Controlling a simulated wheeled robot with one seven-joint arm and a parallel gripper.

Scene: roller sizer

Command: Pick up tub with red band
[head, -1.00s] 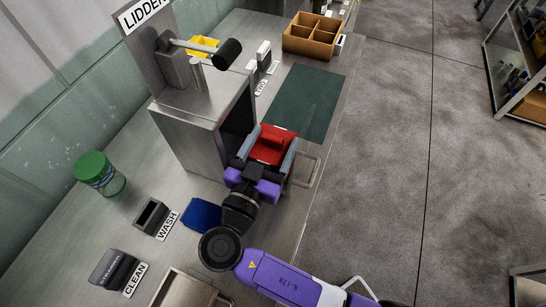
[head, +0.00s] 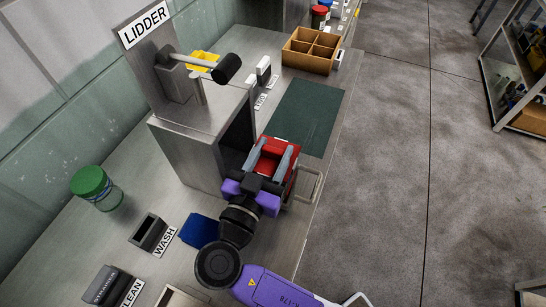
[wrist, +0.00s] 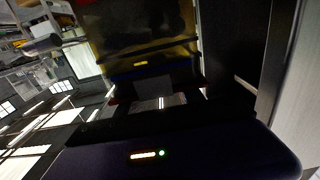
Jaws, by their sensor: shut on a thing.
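My gripper (head: 269,160) is in front of the open side of the lidder, low over the steel bench. Its two grey fingers are shut on a red, boxy thing (head: 273,147), which I take to be the tub with red band. Red shows between the fingers and past the right one. The band itself and the tub's lower part are hidden, so I cannot tell whether it touches the bench. The wrist view is dark; a yellowish, see-through surface (wrist: 140,35) fills its upper middle.
The lidder (head: 190,135) stands close at left. A dark green mat (head: 308,110) lies beyond, with a divided brown box (head: 312,52) behind it. A metal loop handle (head: 312,188) is at right.

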